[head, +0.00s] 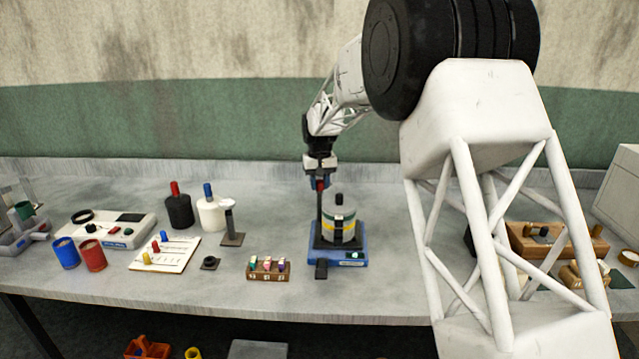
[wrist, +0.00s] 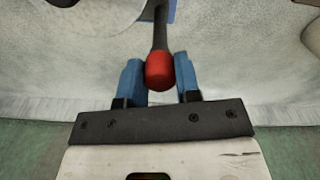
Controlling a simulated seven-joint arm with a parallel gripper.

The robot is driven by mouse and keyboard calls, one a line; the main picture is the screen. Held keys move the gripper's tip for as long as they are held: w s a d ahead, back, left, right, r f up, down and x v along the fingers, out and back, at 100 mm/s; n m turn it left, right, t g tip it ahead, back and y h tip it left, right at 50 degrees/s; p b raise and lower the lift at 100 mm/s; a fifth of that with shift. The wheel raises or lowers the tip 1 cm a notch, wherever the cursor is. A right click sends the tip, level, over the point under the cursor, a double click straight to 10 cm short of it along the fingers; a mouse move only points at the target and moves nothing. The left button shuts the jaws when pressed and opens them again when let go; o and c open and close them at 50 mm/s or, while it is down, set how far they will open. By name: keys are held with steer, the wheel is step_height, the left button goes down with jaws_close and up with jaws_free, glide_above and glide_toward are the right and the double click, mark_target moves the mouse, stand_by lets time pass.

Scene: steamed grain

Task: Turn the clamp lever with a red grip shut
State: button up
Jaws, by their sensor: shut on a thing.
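The clamp lever stands upright on a blue-based device (head: 338,257) in the middle of the table. Its dark shaft (head: 319,208) rises beside a banded canister (head: 341,225) with a black knob on top. The lever's red grip (wrist: 159,71) sits between the two blue fingers of my gripper (wrist: 160,80) in the wrist view. In the head view my gripper (head: 320,183) is at the top of the lever, over the device, shut on the red grip. The fingers partly hide the grip in the head view.
A small wooden rack (head: 268,269) stands left of the device. A black bottle (head: 178,211), a white bottle (head: 211,213) and a small stand (head: 232,239) are farther left. A wooden box (head: 556,243) is at the right, partly behind my arm.

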mark_target(320, 181)
steer(key=m, duration=1.4)
stand_by(0.4)
steer(key=o, duration=0.9)
steer(key=shift+r, duration=0.1)
steer(key=shift+r, duration=3.8)
